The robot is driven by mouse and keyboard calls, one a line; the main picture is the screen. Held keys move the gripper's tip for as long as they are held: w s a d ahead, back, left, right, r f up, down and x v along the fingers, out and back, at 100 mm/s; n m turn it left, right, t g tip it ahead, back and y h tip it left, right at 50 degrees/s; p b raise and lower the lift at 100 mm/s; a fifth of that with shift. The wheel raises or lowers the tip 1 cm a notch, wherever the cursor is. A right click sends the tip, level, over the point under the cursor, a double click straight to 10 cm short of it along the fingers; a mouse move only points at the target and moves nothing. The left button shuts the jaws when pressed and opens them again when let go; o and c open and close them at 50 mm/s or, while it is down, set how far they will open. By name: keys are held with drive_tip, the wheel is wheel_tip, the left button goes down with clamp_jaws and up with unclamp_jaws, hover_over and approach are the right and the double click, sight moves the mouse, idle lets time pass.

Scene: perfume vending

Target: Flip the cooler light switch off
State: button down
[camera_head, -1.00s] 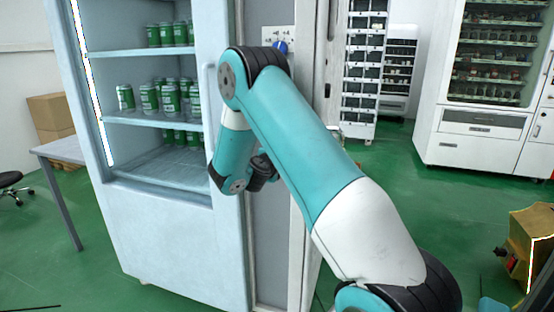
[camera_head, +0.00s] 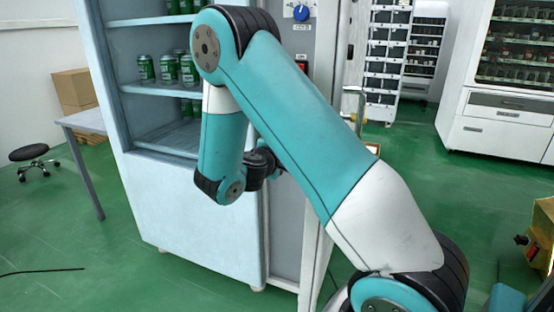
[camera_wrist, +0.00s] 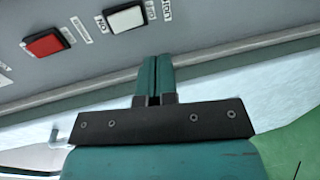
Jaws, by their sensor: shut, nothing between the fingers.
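The cooler (camera_head: 180,215) stands ahead with cans on its shelves. On its side panel a blue knob (camera_head: 301,13) shows at the top edge, with a small dark and red switch (camera_head: 302,64) below it, partly behind my arm. In the wrist view a red rocker switch (camera_wrist: 46,45) and a white one (camera_wrist: 125,18) sit on a grey panel with small labels. Which one is for the light I cannot tell. My gripper (camera_wrist: 150,66) is shut and empty, below the white switch in the picture, apparently apart from both. In the head view my arm mostly hides the gripper.
A metal door handle (camera_head: 357,103) sticks out right of the panel. A table (camera_head: 84,121) and a black stool (camera_head: 30,153) are at left. White vending machines (camera_head: 500,125) stand at back right, a yellow box (camera_head: 542,235) at right. Green floor is open between.

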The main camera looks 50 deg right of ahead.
drive_tip(key=shift+s+a+f, duration=0.1)
drive_tip(key=shift+s+a, duration=0.15)
drive_tip(key=shift+a, duration=0.25)
drive_tip(key=shift+s+a+f, duration=0.1)
drive_tip(key=shift+s+a, duration=0.1)
drive_tip(key=shift+a, duration=0.25)
